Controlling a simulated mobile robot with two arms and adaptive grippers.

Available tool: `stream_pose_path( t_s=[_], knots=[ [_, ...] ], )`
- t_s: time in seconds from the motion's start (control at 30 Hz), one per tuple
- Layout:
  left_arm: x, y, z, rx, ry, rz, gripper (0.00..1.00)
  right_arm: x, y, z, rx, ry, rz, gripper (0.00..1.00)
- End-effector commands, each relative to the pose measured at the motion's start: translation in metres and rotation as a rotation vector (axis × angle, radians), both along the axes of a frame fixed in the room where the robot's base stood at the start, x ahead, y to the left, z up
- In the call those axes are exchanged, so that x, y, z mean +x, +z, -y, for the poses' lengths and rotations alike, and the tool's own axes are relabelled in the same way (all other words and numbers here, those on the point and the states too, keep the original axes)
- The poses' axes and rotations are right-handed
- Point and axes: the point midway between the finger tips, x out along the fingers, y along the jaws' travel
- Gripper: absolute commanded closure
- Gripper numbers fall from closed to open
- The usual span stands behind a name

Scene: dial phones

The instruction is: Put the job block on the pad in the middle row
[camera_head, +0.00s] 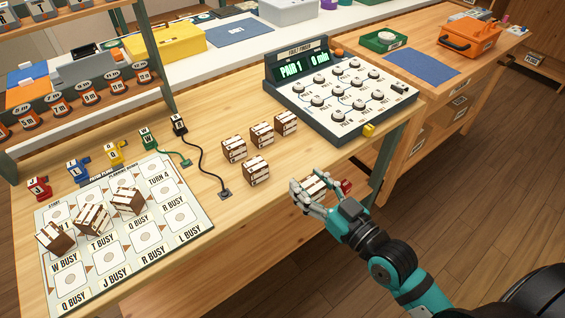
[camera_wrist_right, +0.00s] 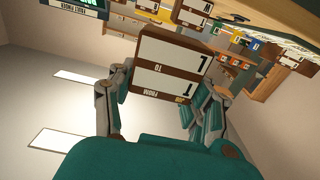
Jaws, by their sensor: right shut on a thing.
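My right gripper (camera_head: 316,186) is shut on a brown-and-white job block (camera_head: 315,184), held beside the front edge of the bench. In the right wrist view the block (camera_wrist_right: 172,66) sits between the two fingers, its label reading FROM T TO L. The white pad board (camera_head: 196,243) lies at the bench's left end, with square pads in rows and labels such as W BUSY and T BUSY. Three other blocks (camera_head: 129,200) stand on it in a slanting line, covering parts of the pads. My left gripper is not in view.
Several more blocks (camera_head: 256,170) stand on the bench between board and console (camera_head: 340,95), which reads PAIR 1. Coloured plugs (camera_head: 78,172) line the board's back edge; a black cord (camera_head: 203,165) lies on the bench.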

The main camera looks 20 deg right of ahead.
Motion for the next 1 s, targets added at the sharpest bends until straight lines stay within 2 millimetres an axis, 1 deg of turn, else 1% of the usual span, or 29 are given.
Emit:
stream_pose_path(
  t_s=[0.13,0.23,0.37,0.5,0.63,0.73,0.93,1.0],
  knots=[
    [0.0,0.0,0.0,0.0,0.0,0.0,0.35,0.002,0.0,0.0,0.001,-0.001,0.002,0.89],
    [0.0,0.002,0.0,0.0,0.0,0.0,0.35,0.014,0.0,0.0,0.0,-0.002,0.004,0.89],
    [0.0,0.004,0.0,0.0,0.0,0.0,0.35,0.046,-0.001,-0.003,0.001,-0.003,0.007,0.89],
    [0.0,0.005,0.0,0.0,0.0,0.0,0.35,0.084,-0.005,-0.005,0.0,-0.002,0.005,0.89],
    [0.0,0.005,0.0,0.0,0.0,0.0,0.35,0.115,-0.009,-0.007,0.001,-0.002,0.004,0.89],
    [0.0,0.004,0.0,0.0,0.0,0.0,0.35,0.131,-0.011,-0.009,0.0,-0.001,0.003,0.89],
    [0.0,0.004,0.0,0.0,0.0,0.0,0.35,0.147,-0.013,-0.01,0.001,-0.002,0.002,0.89],
    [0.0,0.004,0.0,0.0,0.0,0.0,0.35,0.158,-0.014,-0.01,0.001,-0.001,0.002,0.89]
  ],
)
